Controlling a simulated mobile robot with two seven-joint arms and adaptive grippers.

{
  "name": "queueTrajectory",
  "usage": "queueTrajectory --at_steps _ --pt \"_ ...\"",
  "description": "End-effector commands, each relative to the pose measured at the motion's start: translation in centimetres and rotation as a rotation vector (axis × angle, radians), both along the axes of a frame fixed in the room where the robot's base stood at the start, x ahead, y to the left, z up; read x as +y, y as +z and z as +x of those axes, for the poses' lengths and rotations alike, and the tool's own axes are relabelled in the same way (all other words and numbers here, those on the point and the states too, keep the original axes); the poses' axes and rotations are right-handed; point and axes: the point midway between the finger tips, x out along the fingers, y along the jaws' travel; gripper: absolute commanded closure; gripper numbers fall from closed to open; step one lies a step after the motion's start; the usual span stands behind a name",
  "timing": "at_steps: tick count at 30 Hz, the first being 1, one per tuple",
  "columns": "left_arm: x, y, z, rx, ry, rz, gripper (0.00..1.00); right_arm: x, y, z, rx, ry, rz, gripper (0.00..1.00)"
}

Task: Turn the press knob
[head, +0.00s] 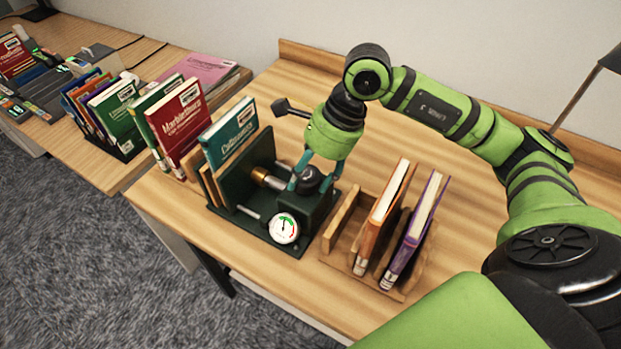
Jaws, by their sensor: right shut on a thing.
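The dark green book press (301,235) stands on the wooden table, with a brass screw (262,177) and a round white gauge (285,228) with a red and green scale on its front. My right gripper (308,184) comes down from above, its teal fingers shut on the black press knob (310,178) on top of the press. The fingers partly cover the knob. My left gripper does not show.
A wooden rack (341,222) with an orange book (381,217) and a purple book (413,234) stands close right of the press. More upright books (176,122) stand to the left. A lamp stands at the far right.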

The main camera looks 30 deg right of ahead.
Motion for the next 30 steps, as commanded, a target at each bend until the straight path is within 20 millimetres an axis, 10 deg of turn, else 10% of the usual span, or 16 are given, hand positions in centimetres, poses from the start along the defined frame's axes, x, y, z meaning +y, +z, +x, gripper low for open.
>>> queueTrajectory --at_steps 23,24,25,30 --pt "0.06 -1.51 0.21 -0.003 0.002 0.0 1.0 0.19 0.43 0.21 -0.01 -0.13 0.009 0.76" --pt "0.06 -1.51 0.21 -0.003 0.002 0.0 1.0 0.19 0.43 0.22 -0.01 -0.13 0.01 0.35" --pt "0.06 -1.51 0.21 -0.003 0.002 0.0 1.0 0.19 0.44 0.23 -0.011 -0.13 0.01 0.23" --pt "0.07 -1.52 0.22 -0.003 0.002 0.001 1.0 0.12 0.29 0.14 -0.007 -0.129 0.006 0.2"
